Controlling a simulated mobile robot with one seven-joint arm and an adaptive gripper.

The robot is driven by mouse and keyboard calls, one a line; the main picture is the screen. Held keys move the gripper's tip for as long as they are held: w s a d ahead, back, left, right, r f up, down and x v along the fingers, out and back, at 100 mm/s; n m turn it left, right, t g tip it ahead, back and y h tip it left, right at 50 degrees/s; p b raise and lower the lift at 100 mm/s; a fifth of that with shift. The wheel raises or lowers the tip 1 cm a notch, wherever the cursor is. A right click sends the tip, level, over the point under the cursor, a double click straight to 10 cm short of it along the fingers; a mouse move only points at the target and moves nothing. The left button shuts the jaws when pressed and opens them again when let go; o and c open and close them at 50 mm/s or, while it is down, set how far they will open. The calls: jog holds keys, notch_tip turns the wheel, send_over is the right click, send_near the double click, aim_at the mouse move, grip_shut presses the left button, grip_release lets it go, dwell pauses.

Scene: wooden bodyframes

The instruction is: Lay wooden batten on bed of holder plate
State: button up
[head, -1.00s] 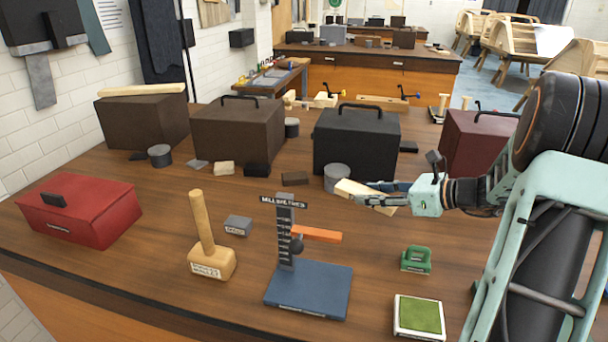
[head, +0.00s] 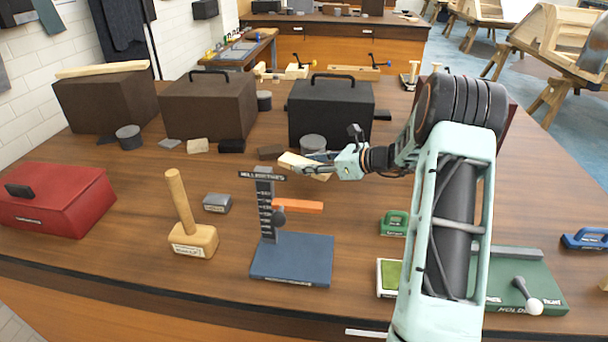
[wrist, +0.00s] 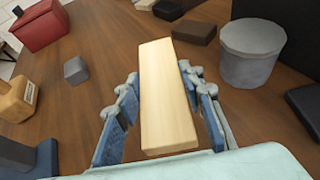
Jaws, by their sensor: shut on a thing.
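My gripper (head: 322,165) is shut on a pale wooden batten (head: 295,161) and holds it above the bench, just in front of a grey cylinder. In the wrist view the batten (wrist: 167,95) lies lengthwise between the two fingers of my gripper (wrist: 165,115), its far end reaching past them. The green holder plate (head: 525,277) is at the lower right, with a grey bar along its back and a lever with a white knob. My arm hides its left part.
A blue-based height gauge (head: 292,258) with an orange arm stands left of my arm. A mallet (head: 193,238), red box (head: 60,200), green block (head: 394,223) and green pad (head: 388,275) are around it. A black case (head: 330,108) stands behind. A blue-handled tool (head: 585,239) lies right.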

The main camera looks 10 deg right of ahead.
aim_at(304, 183)
jog(key=shift+w+a+f, duration=0.25)
jog(key=shift+w+f, duration=0.2)
jog(key=shift+f, duration=0.15)
jog(key=shift+w+a+f, duration=0.25)
jog(key=shift+w+f, duration=0.2)
jog(key=shift+f, duration=0.1)
jog(key=shift+w+f, duration=0.15)
jog(key=shift+f, duration=1.5)
jog(key=shift+f, duration=0.2)
jog(key=o, duration=1.2)
